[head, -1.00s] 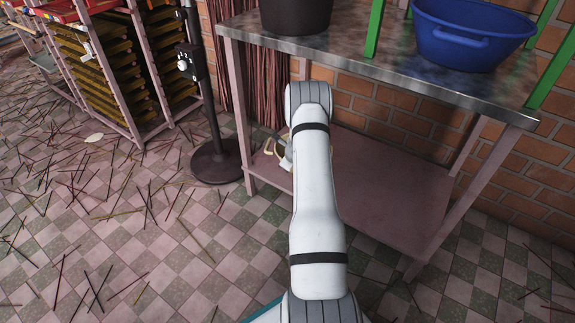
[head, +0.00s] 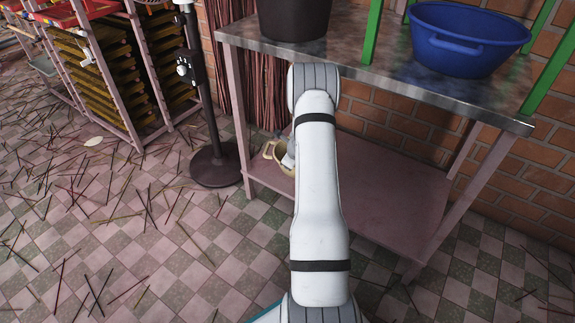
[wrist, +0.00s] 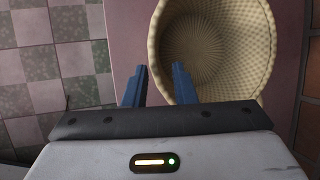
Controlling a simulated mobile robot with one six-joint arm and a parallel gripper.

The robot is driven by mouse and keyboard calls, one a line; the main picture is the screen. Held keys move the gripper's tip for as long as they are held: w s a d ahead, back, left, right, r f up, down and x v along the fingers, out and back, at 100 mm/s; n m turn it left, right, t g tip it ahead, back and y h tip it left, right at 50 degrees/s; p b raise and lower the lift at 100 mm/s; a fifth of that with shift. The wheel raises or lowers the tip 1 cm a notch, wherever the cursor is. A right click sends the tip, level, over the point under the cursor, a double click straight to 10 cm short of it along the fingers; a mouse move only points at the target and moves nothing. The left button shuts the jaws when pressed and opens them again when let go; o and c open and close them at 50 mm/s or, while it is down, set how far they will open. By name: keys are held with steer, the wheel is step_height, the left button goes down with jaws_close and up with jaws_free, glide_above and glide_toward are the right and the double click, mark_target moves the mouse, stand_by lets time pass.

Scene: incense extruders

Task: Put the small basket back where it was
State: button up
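The small basket (wrist: 215,45) is cream and woven. In the wrist view its open mouth faces the camera, at upper centre right. In the head view part of the basket (head: 283,157) shows on the pink lower shelf (head: 385,195), near its left end, mostly behind my arm. My gripper (wrist: 159,68) is open, with its two blue fingers apart. The left fingertip is outside the basket's left rim and the right one overlaps its opening. I cannot tell whether either touches. In the head view the fingers are hidden.
Above the shelf is a metal tabletop (head: 365,68) with a dark bucket (head: 295,18), a blue tub (head: 465,38) and green legs. A black stand (head: 212,165) is just left of the table. Loose sticks litter the checkered floor. The shelf's right side is bare.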

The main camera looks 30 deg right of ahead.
steer(key=s+a+r+n+y, duration=0.2)
steer(key=s+a+r+n, duration=0.2)
steer(key=a+r+n, duration=0.65)
steer(key=s+a+r+n+y, duration=0.2)
steer(key=s+a+r+n, duration=0.25)
steer(key=a+r, duration=1)
steer(key=s+a+r+n+g+h, duration=0.1)
steer(key=s+a+r+n, duration=0.1)
steer(key=s+n, duration=0.3)
steer(key=s+a+r+n+g+h, duration=0.1)
steer(key=s+a+r+n, duration=0.2)
steer(key=s, duration=0.7)
steer(key=s+a+r+n+g+h, duration=0.1)
steer(key=s+a+r+n+g, duration=0.1)
steer(key=s+n, duration=0.5)
steer(key=shift+s+a+r+n+p, duration=0.2)
steer(key=shift+s+a+n+p, duration=0.2)
steer(key=shift+s+a, duration=0.3)
